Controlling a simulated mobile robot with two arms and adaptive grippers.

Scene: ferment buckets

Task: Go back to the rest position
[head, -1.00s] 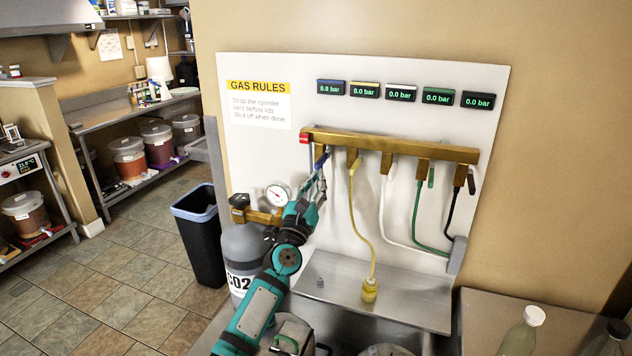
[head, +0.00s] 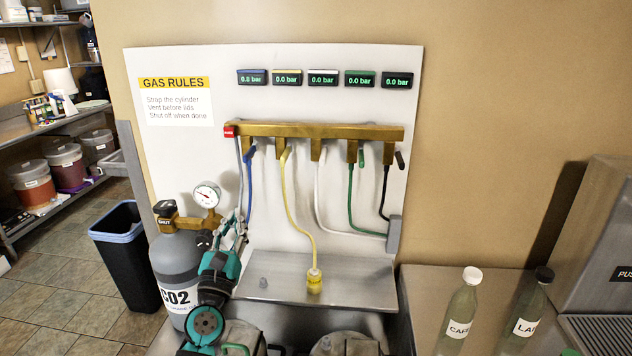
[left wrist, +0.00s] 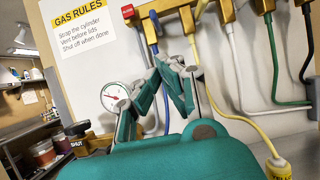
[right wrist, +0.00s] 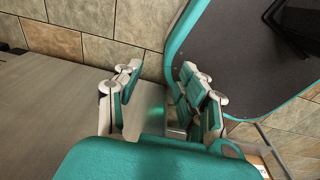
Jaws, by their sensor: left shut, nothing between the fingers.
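My left gripper (head: 234,232) is shut and empty. It is in front of the white gas board (head: 330,215), right of the pressure gauge (head: 207,194) and below the brass manifold (head: 315,131). In the left wrist view its fingertips (left wrist: 172,66) meet, with the blue hose (left wrist: 166,105) behind them. In the head view the blue hose (head: 250,185) hangs from its valve just right of the gripper. My right gripper (right wrist: 158,82) shows only in its wrist view; its fingers are apart with nothing between them, low near my own base.
The CO2 cylinder (head: 178,272) stands left of my left arm. Yellow (head: 290,205), white, green and black hoses hang from the manifold. Two bottles (head: 460,308) (head: 525,312) stand on the right counter. A black bin (head: 128,265) is on the floor at left.

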